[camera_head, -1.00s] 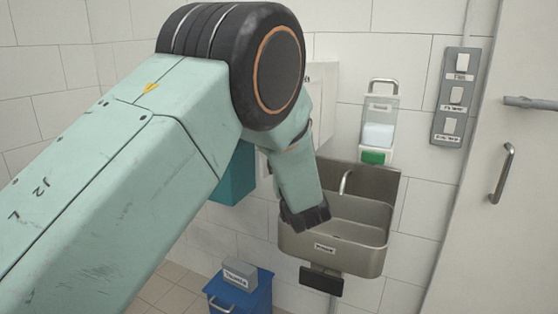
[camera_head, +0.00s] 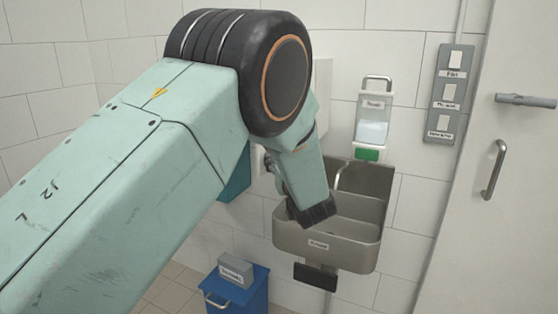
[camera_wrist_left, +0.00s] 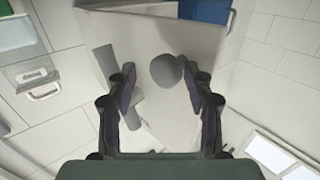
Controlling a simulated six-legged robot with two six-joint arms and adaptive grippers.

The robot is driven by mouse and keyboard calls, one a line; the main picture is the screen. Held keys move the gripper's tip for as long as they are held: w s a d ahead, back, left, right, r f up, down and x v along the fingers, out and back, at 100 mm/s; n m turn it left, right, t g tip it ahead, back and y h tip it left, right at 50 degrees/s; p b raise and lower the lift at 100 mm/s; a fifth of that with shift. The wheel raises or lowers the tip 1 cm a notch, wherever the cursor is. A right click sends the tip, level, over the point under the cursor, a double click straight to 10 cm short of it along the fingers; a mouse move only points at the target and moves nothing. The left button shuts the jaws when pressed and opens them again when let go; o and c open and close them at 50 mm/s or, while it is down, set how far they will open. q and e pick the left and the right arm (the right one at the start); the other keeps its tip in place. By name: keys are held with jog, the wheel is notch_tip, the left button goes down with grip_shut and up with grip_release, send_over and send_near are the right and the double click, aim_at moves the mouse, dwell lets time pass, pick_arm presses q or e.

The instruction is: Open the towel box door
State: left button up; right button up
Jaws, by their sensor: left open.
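The towel box (camera_head: 323,80) seems to be the white box on the tiled wall, mostly hidden behind my left arm in the head view. In the left wrist view, a pale panel (camera_wrist_left: 150,40) fills the middle and carries a round grey knob (camera_wrist_left: 165,70); it looks like the box's front, but I cannot be sure. My left gripper (camera_wrist_left: 160,78) is open, with its fingers on either side of the knob in the picture. I cannot tell whether they touch it. The head view hides the fingers behind the arm. My right gripper is not in view.
A steel sink (camera_head: 325,240) hangs on the wall to the right of my arm, with a soap dispenser (camera_head: 373,125) above it. A blue bin (camera_head: 240,292) stands below. A switch panel (camera_head: 446,95) and a door handle (camera_head: 494,170) are at the right.

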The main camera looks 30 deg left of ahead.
pick_arm(q)
jog(key=shift+o, duration=0.7)
jog(key=shift+w+d+r, duration=0.15)
jog(key=shift+w+r, duration=0.1)
jog(key=shift+w, duration=0.2)
jog(key=shift+o, duration=0.4)
jog(key=shift+w+d+f, duration=0.1)
jog(key=shift+w, duration=0.1)
jog(key=shift+s, duration=0.3)
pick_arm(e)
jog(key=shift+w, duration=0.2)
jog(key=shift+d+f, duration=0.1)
